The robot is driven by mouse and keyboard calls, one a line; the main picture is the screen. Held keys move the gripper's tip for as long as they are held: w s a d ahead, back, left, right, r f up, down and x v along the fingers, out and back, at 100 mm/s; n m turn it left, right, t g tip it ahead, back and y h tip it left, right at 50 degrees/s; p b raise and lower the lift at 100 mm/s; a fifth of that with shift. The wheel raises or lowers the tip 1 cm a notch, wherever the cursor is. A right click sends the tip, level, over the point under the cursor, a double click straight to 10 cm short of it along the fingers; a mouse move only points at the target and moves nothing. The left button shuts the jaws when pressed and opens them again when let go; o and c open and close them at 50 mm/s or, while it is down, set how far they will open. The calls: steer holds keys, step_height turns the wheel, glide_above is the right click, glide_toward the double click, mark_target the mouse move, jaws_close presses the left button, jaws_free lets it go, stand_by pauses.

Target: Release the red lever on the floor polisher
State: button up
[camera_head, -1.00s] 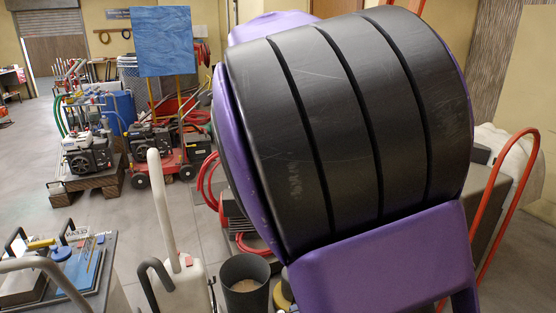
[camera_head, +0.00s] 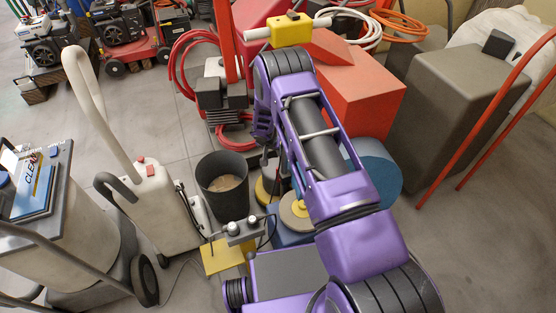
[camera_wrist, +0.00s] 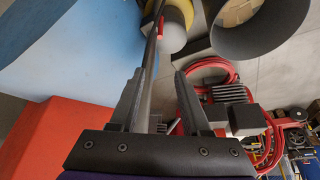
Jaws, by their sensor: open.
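My gripper (camera_wrist: 158,82) is open in the wrist view, its two dark fingers apart. A thin dark rod (camera_wrist: 150,45) runs up the picture between and beyond the fingertips; I cannot tell if it touches them. A small red piece (camera_wrist: 155,15), possibly the lever, shows beside the rod, in front of a white and yellow round part (camera_wrist: 174,24). In the head view, round yellow-and-tan parts (camera_head: 295,208) sit on a blue base (camera_head: 285,238), partly behind my arm. I cannot tell for sure which machine is the floor polisher. My fingertips are hidden there.
A dark bucket (camera_head: 222,180) stands left of my arm. A white upright machine (camera_head: 150,200) is farther left. An orange-red box (camera_head: 350,85) and blue drum (camera_head: 378,172) are close on the right. Red hose (camera_head: 182,62) lies behind.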

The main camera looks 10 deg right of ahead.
mark_target(277, 168)
steer(key=b+x, duration=0.1)
steer(key=x, duration=0.5)
steer(key=s+b+x, duration=0.1)
steer(key=b+x, duration=0.1)
steer(key=x, duration=0.3)
steer(key=b+x, duration=0.2)
steer(key=x, duration=0.4)
steer(key=shift+s+a+f, duration=0.2)
steer(key=shift+a+f, duration=0.05)
steer(key=shift+f, duration=0.45)
steer(key=shift+b+x, duration=0.6)
steer(key=shift+x, duration=0.2)
steer(key=shift+w, duration=0.1)
steer(key=shift+c, duration=0.2)
jaws_close()
